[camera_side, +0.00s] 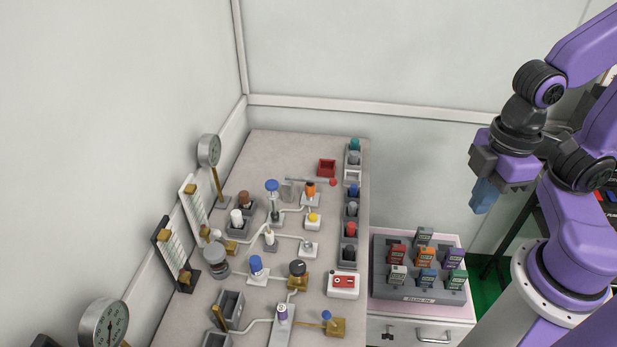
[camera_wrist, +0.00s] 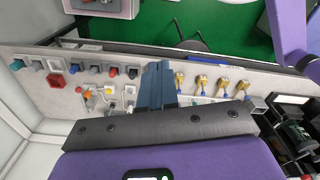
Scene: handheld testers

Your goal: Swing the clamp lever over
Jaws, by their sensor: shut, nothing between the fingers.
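A thin grey lever with a red ball knob (camera_side: 333,182) lies near the far end of the bench, pointing right; it looks like the clamp lever. Its red knob (camera_wrist: 79,89) also shows at the left in the wrist view. My gripper (camera_side: 484,197) is raised on the right side, beyond the bench edge and well apart from the lever. Its blue-grey fingers (camera_wrist: 156,85) are together and empty in the wrist view. They hide part of the bench behind them.
A red open box (camera_side: 327,168) sits just behind the lever. An orange-topped fitting (camera_side: 310,190) stands close in front of it. A row of grey holders (camera_side: 350,210) lines the right bench edge. A rack of handheld testers (camera_side: 425,275) stands to the right.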

